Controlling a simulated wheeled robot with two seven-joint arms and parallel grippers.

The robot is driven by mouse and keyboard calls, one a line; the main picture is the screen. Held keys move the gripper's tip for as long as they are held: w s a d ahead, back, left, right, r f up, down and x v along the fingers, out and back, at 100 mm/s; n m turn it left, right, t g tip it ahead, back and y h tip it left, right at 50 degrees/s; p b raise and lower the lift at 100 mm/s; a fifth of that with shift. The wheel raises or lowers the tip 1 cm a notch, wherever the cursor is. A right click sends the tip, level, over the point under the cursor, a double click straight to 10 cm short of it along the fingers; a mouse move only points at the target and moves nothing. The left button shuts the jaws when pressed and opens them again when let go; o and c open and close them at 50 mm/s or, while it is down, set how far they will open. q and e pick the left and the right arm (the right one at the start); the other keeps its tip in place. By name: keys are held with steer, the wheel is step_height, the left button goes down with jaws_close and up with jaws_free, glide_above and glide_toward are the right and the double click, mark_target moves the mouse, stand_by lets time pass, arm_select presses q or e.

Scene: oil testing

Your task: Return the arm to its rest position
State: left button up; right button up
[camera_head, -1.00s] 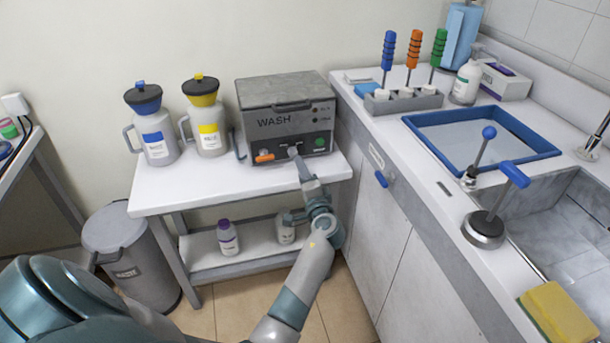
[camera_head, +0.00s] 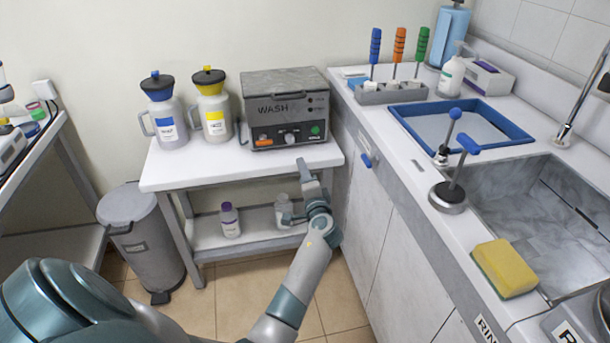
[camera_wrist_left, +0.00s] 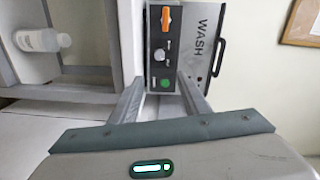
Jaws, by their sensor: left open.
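My left arm comes in from the bottom left of the head view. Its gripper (camera_head: 302,165) is at the front edge of the white table, below and in front of the grey WASH machine (camera_head: 286,108). In the left wrist view the two fingers of the gripper (camera_wrist_left: 162,88) are apart with nothing held between them. The machine's control panel (camera_wrist_left: 164,52), with an orange switch, a knob and a green button, shows beyond the fingertips, apart from them. My right gripper is not in view.
The white table (camera_head: 225,165) carries a blue-labelled jug (camera_head: 168,130) and a yellow-labelled jug (camera_head: 214,123). Small bottles stand on its lower shelf. A grey bin (camera_head: 143,240) is at the left. The counter at the right holds a blue-rimmed tray (camera_head: 475,142), a sink and a yellow sponge (camera_head: 505,268).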

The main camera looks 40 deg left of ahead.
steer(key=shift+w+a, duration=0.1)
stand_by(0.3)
arm_select(q)
steer(key=s+d+f+g+h+p, duration=0.1)
steer(key=s+d+f+h, duration=0.25)
steer(key=f, duration=0.55)
steer(key=s+d+f+h+p, duration=0.15)
steer(key=s+d+f, duration=0.3)
steer(key=f, duration=0.45)
steer(key=s+d+f+g+h, duration=0.1)
steer(key=s+d+f+h, duration=0.3)
steer(key=f, duration=0.5)
steer(key=s+d+f+n+g+h+p, duration=0.1)
steer(key=s+d+f, duration=0.4)
steer(key=s, duration=0.5)
steer(key=s+d+f+n+g+h+p, duration=0.1)
steer(key=s+d+f, duration=0.4)
steer(key=s, duration=0.5)
steer(key=s+d+f+n+g+h+p, duration=0.1)
steer(key=s+d+f, duration=0.4)
steer(key=s, duration=0.5)
step_height(320, 180, down, 2)
steer(key=shift+s+d+f+n+g+h, duration=0.15)
steer(key=shift+d+n+g+h, duration=0.45)
steer(key=shift+h, duration=0.5)
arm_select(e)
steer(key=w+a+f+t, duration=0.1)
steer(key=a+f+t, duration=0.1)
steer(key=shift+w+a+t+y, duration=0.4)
